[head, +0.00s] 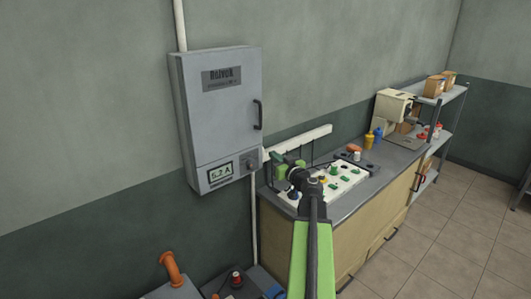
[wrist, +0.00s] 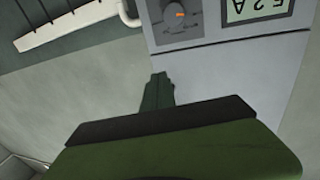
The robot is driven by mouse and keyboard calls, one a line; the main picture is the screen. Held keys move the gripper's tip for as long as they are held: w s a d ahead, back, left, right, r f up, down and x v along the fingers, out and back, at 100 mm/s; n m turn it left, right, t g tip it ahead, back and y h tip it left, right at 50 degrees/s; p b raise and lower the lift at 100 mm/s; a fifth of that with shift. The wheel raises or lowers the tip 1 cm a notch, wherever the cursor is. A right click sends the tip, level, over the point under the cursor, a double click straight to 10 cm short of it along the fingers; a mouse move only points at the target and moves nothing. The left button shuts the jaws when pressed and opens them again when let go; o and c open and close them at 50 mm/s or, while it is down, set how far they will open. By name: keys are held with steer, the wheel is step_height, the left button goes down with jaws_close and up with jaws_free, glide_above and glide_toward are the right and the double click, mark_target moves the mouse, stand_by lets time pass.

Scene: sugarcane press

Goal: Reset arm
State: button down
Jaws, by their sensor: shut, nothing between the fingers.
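My gripper (head: 279,160) is at the end of my black and green arm, a little below and to the right of the grey wall cabinet (head: 215,125) in the head view. In the wrist view my gripper (wrist: 157,78) is shut and holds nothing. A display (wrist: 257,10) beside the knob reads 5.2 A and appears upside down there. I cannot tell how far the tip is from the cabinet face.
A workbench (head: 370,205) with a white panel (head: 345,183) of several knobs stands under my arm. Bottles (head: 373,137), a cream machine (head: 393,107) and a shelf (head: 450,95) are farther right. An orange pipe (head: 174,268) rises at the lower left.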

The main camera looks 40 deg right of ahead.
steer(key=v, duration=0.4)
steer(key=d+v, duration=0.1)
steer(key=shift+s+f, duration=0.15)
steer(key=shift+s, duration=0.4)
